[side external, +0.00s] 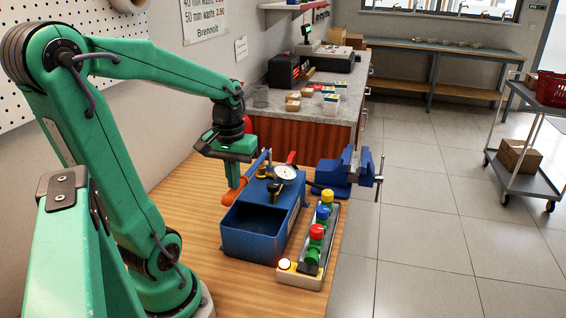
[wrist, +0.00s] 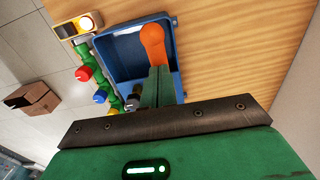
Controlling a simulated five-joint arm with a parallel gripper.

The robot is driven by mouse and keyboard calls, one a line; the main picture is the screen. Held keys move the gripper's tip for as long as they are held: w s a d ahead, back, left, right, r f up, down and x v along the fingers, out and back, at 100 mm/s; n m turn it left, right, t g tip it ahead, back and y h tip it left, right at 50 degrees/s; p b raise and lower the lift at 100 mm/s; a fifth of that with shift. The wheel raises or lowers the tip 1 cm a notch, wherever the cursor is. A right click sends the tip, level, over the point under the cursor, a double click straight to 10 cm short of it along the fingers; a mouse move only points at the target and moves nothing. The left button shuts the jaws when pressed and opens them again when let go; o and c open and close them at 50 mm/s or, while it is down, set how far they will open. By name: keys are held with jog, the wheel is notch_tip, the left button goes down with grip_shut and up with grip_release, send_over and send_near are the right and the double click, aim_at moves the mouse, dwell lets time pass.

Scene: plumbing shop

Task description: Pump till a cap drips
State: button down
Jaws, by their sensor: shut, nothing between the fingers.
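The blue test pump (side external: 250,245) stands on the wooden bench, with a white-faced gauge (side external: 285,172) on top. Its lever ends in an orange handle (side external: 236,196), low beside the tank; the handle also shows in the wrist view (wrist: 152,40). My gripper (side external: 233,186) is shut and empty, fingers pointing down at the handle. I cannot tell whether they touch it. Right of the pump, a tray holds a green pipe piece with a red cap (side external: 317,231), a blue cap (side external: 323,212) and a yellow cap (side external: 327,196). I see no drip on them.
A small box with a pale lit button (side external: 285,265) sits at the tray's near end. A blue vise (side external: 342,170) is fixed behind the pump. A counter with small boxes and a till (side external: 323,58) stands beyond. A trolley (side external: 530,183) is at right; the tiled floor is clear.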

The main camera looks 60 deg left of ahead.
jog(key=f, duration=0.3)
jog(key=shift+s+d+f, duration=0.1)
jog(key=shift+s+d, duration=0.1)
jog(key=shift+d, duration=0.05)
notch_tip(320, 180, up, 12)
jog(key=w+a, duration=0.1)
jog(key=shift+w+a, duration=0.2)
jog(key=shift+a, duration=0.05)
dwell(0.4)
jog(key=shift+s+d+f, duration=0.25)
jog(key=shift+f, duration=1.75)
jog(key=shift+s+d+f, duration=0.2)
jog(key=shift+d+f, duration=0.05)
jog(key=shift+f, duration=1.7)
jog(key=shift+s+d+f, duration=0.25)
jog(key=shift+f, duration=1.75)
notch_tip(320, 180, up, 12)
jog(key=w+a, duration=0.1)
jog(key=shift+w+a, duration=0.2)
jog(key=shift+a, duration=0.05)
jog(key=shift+r, duration=0.15)
